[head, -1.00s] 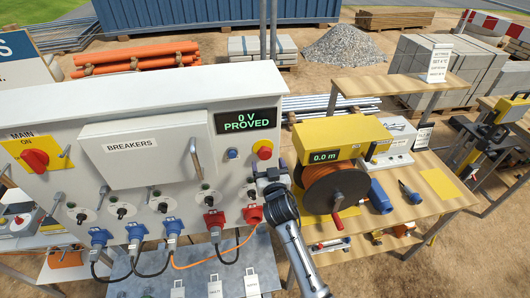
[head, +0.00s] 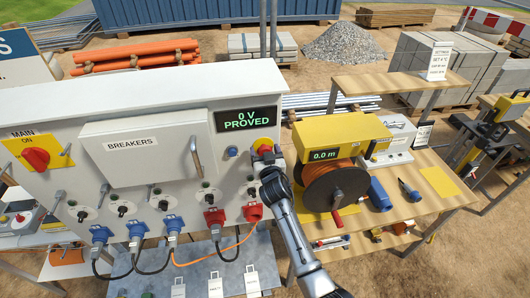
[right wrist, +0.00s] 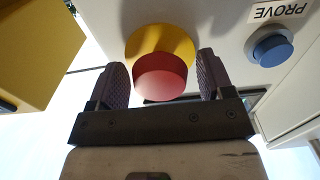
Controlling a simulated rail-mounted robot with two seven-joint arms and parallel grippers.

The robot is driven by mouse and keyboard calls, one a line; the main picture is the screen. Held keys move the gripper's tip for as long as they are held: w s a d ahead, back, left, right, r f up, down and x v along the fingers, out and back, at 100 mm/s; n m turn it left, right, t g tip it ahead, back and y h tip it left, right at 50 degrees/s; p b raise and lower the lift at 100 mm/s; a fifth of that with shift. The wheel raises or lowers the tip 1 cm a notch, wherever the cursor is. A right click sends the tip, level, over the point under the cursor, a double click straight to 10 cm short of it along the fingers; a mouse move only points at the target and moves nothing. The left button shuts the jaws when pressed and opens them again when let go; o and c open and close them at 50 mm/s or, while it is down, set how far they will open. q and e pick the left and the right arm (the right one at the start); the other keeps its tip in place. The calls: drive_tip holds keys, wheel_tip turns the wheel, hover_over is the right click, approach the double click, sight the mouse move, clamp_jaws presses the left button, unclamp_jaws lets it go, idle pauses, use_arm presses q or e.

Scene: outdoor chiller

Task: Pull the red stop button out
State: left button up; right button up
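The red stop button (right wrist: 160,78) sits on a round yellow base on the front of the white panel. In the head view the red button (head: 264,149) is at the panel's right end, below and right of the "0 V PROVED" display. My right gripper (head: 265,160) is at the button. In the right wrist view its two fingers (right wrist: 160,82) stand open, one on each side of the red cap, with small gaps visible. I cannot tell whether the button is pressed in. My left gripper does not show.
A blue button labelled PROVE (right wrist: 272,46) is beside the stop button. A yellow reel unit (head: 340,135) with an orange cable drum stands close on the right. Below hang red and blue plugs (head: 215,218) with cables. The breaker cover (head: 145,140) is left.

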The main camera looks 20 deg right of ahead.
drive_tip(key=c, duration=0.6)
clamp_jaws()
drive_tip(key=shift+s, duration=0.1)
drive_tip(key=shift+s+a+r, duration=0.1)
drive_tip(key=shift+s+a, duration=0.05)
drive_tip(key=shift+s, duration=0.25)
drive_tip(key=o, duration=0.7)
unclamp_jaws()
drive_tip(key=shift+s, duration=0.1)
